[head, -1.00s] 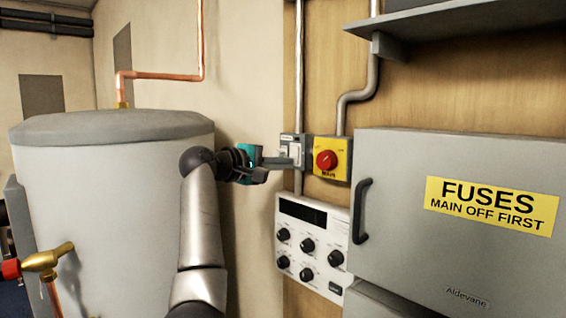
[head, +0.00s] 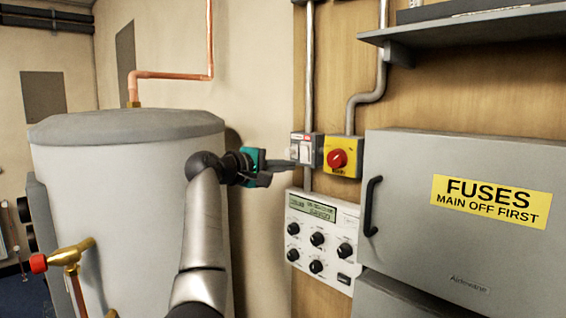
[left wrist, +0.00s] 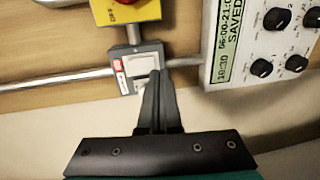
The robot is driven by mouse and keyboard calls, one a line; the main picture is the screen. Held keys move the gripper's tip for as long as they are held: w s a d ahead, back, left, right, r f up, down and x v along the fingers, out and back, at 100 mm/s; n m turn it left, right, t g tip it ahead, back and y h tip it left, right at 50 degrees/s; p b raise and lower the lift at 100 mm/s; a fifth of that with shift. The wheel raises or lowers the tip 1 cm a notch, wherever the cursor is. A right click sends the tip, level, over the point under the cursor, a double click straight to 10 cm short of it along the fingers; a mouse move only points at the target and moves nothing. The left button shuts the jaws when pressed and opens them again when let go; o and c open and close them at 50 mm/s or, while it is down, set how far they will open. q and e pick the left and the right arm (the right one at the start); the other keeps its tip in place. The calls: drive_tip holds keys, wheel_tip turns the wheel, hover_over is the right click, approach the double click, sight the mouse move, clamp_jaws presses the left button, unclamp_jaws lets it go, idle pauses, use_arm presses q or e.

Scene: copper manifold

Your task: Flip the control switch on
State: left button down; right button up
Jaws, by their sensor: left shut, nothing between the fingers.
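The control switch is a small grey box (head: 296,140) with a white rocker, on the wooden board left of the yellow box with the red rotary knob (head: 338,158). A small red mark shows on the switch. In the left wrist view the switch (left wrist: 121,66) has its white rocker and red patch in sight. My left gripper (head: 294,164) is shut and empty, its tips at the lower left of the switch. In the left wrist view the closed fingertips (left wrist: 157,76) overlap the rocker's edge; I cannot tell whether they touch. My right gripper is not in view.
Below the switch is a white control panel (head: 299,226) with dark knobs and a lit greenish display (head: 311,207). A grey fuse cabinet (head: 410,240) with a black handle stands at right. A grey tank (head: 105,190) stands at left.

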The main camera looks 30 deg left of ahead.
use_arm(q)
drive_tip(key=s+a+f+b, duration=0.1)
drive_tip(key=s+a+b, duration=0.2)
drive_tip(key=s, duration=0.6)
drive_tip(key=shift+s+a, duration=0.2)
drive_tip(key=shift+s, duration=0.15)
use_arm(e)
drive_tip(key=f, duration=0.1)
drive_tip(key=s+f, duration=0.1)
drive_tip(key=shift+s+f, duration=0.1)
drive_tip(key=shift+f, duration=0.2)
use_arm(q)
drive_tip(key=shift+f, duration=0.15)
